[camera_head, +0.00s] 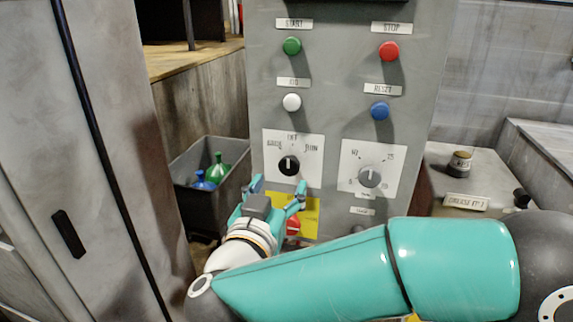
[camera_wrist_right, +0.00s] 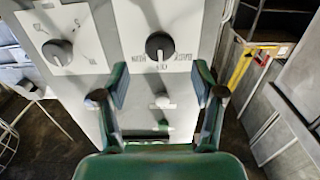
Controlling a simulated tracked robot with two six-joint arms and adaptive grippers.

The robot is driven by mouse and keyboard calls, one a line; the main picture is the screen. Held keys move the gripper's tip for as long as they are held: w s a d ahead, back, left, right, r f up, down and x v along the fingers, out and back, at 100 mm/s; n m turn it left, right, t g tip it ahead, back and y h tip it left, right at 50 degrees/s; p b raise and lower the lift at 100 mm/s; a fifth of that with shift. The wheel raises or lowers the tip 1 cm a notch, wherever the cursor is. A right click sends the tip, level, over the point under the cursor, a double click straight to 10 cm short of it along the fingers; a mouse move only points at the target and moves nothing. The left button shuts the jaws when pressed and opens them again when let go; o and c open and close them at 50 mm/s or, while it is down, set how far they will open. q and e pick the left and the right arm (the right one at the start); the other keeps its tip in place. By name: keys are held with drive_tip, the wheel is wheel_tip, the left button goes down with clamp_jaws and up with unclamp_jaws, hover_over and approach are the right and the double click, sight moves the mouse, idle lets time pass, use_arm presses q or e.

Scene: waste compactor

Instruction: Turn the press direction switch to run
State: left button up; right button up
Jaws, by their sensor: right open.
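The press direction switch is a black round knob (camera_head: 289,165) on a white plate marked BACK, OFF and RUN on the grey control panel (camera_head: 345,120). Its white pointer mark appears to point up at OFF. The knob also shows in the right wrist view (camera_wrist_right: 159,46), where the panel appears upside down. My right gripper (camera_head: 278,187) is open and empty, just below the knob in the head view. In the right wrist view its two fingers (camera_wrist_right: 162,82) stand apart, with the knob beyond and between them. No contact with the knob shows. My left gripper is not in view.
Beside the switch is a grey dial (camera_head: 370,177). Above are green (camera_head: 291,46), red (camera_head: 388,51), white (camera_head: 292,102) and blue (camera_head: 380,110) buttons. A red button on a yellow plate (camera_head: 308,214) is partly hidden behind my gripper. A dark bin (camera_head: 188,205) holds bottles at left.

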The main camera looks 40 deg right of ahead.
sight(288, 169)
drive_tip(key=p+x, duration=0.1)
drive_tip(key=x, duration=0.5)
drive_tip(key=shift+w+d, duration=0.1)
drive_tip(key=shift+d, duration=0.1)
drive_tip(key=c, duration=1.1)
drive_tip(key=shift+f+m+b, duration=0.2)
drive_tip(key=shift+m+b, duration=1.1)
drive_tip(key=shift+b, duration=0.05)
drive_tip(key=shift+c, duration=0.2)
drive_tip(key=m+b, duration=0.3)
drive_tip(key=shift+r+m+b, duration=0.15)
drive_tip(key=shift+m+b, duration=1.75)
drive_tip(key=shift+m, duration=0.4)
